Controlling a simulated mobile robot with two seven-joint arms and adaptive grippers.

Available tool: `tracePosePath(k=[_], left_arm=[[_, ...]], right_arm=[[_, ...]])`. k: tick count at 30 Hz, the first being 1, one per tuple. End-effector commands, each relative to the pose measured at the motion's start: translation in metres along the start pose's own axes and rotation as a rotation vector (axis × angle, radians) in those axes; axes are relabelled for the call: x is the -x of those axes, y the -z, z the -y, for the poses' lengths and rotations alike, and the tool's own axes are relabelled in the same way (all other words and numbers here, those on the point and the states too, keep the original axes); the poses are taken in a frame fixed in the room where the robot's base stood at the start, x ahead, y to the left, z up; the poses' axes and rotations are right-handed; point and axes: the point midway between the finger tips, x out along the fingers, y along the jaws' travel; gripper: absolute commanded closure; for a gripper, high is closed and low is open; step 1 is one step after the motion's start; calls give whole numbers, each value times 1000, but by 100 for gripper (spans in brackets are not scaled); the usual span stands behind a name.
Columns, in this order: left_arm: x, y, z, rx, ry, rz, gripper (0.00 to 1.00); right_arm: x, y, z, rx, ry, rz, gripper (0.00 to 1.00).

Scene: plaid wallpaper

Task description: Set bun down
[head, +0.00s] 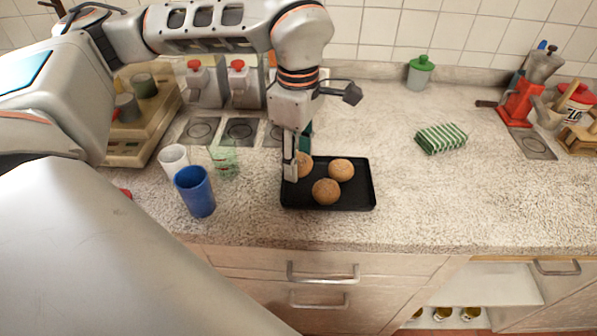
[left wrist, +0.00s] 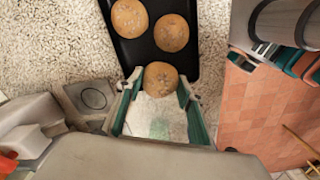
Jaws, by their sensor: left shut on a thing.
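A black tray (head: 360,201) lies on the speckled counter in the head view. Two round brown buns sit on it, one at the back right (head: 341,169) and one at the front (head: 326,191). My left gripper (head: 296,170) points down at the tray's left end, shut on a third bun (head: 306,165), which it partly hides. In the left wrist view, this bun (left wrist: 161,78) is between the fingertips, overlapping the end of the tray (left wrist: 133,50). I cannot tell whether it touches the tray. My right gripper is not in view.
A blue cup (head: 195,192), a white cup (head: 173,158) and a clear green-tinted glass (head: 225,162) stand left of the tray. Dispensers with red tops (head: 238,80) stand behind. A green striped cloth (head: 441,139) lies to the right; the counter between it and the tray is clear.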

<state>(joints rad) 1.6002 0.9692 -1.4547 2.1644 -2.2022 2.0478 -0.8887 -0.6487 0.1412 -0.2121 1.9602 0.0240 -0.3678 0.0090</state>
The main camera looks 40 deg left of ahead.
Motion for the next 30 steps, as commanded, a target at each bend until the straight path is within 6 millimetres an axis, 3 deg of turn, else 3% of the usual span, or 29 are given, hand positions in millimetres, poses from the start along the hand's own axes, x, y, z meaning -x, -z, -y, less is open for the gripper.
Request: tracePosePath(k=[9, 22, 23, 30], left_arm=[[-40, 0, 1, 1, 5, -1, 84], [-46, 0, 0, 0, 1, 0, 84], [-45, 0, 0, 0, 0, 0, 56], [-44, 0, 0, 0, 0, 0, 56]], right_arm=[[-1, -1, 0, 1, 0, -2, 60], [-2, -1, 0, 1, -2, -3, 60], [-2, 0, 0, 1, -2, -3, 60], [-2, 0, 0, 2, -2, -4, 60]])
